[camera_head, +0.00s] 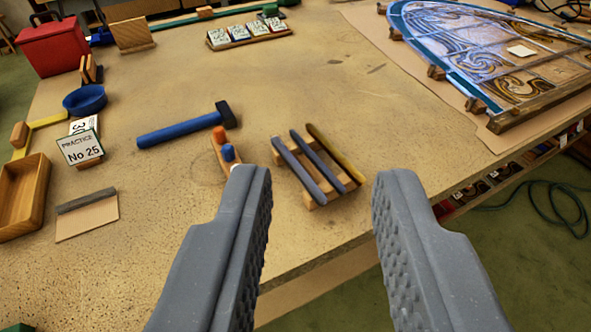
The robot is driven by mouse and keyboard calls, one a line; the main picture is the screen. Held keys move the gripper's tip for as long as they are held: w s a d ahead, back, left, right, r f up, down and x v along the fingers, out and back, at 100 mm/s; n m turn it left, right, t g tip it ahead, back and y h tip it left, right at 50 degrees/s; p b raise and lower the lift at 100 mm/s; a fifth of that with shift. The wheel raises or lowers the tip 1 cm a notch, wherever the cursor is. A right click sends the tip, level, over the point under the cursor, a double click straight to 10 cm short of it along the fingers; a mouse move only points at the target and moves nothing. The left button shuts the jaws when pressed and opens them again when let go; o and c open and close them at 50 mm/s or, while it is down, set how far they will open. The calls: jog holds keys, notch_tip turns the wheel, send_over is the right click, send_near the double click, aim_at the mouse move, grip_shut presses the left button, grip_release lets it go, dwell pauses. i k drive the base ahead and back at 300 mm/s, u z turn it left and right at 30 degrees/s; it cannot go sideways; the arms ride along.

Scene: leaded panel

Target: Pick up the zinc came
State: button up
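Three thin strips lie side by side on a small wooden rack (311,203) near the table's front edge. The left strip (297,170) is grey, the middle strip (317,162) is a darker blue-grey, and the right strip (335,153) is brass-yellow. The zinc came looks to be one of the two grey strips; I cannot tell which. My gripper (325,178) is open and empty. Its two grey fingers reach in from below, and in the picture the rack shows between their tips. I cannot tell the gap in height.
The leaded panel (470,45) is at upper right.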

aim_at(316, 194)
jog(key=z, duration=0.45)
jog(key=k, duration=1.1)
jog(key=z, duration=0.45)
jog(key=i, duration=1.5)
jog(key=u, duration=1)
jog(key=i, duration=0.35)
jog(key=u, duration=0.2)
jog(key=k, duration=0.9)
jog(key=u, duration=0.15)
jog(key=i, duration=0.9)
jog(key=z, duration=0.05)
